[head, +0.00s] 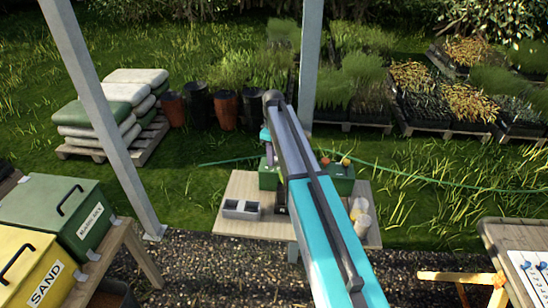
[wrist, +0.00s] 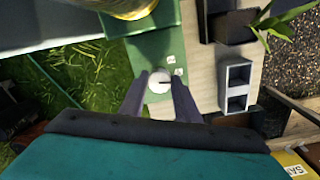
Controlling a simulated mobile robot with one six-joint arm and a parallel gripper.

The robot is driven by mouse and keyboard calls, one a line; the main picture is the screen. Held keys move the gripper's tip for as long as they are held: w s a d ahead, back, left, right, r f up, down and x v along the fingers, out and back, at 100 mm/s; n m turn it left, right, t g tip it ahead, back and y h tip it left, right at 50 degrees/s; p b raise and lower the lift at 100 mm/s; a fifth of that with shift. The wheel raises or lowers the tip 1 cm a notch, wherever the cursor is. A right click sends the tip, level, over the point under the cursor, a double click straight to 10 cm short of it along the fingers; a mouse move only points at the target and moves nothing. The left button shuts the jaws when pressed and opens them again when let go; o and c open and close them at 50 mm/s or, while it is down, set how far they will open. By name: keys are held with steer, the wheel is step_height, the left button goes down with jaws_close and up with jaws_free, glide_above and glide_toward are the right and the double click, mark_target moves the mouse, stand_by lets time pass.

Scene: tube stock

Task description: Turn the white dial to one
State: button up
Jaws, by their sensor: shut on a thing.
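The white dial (wrist: 159,84) sits on the green box (wrist: 150,50) and shows between my fingertips in the wrist view. A short dark mark on its face points to the right. Two small pale labels (wrist: 174,66) lie just up and right of it; their writing is too small to read. My gripper (wrist: 159,92) is shut on the dial, one finger on each side. In the head view the green box (head: 342,178) stands on the wooden bench, and my arm hides its middle and the dial.
A grey two-part tray (head: 240,209) is on the bench (head: 228,226), left of my arm. Pale cylinders (head: 361,216) stand at right. A red knob (head: 325,161) and a yellow knob (head: 346,161) are on the box. A metal post (head: 310,60) rises behind.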

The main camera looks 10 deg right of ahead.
steer(key=m+b, duration=0.1)
steer(key=m, duration=0.2)
steer(key=shift+f+m, duration=0.1)
steer(key=shift+m, duration=0.3)
steer(key=shift+m+b, duration=0.65)
steer(key=shift+m, duration=0.95)
steer(key=o, duration=1)
steer(key=shift+o, duration=0.2)
steer(key=shift+r, duration=0.2)
step_height(320, 180, up, 14)
steer(key=b, duration=0.4)
steer(key=shift+f, duration=0.15)
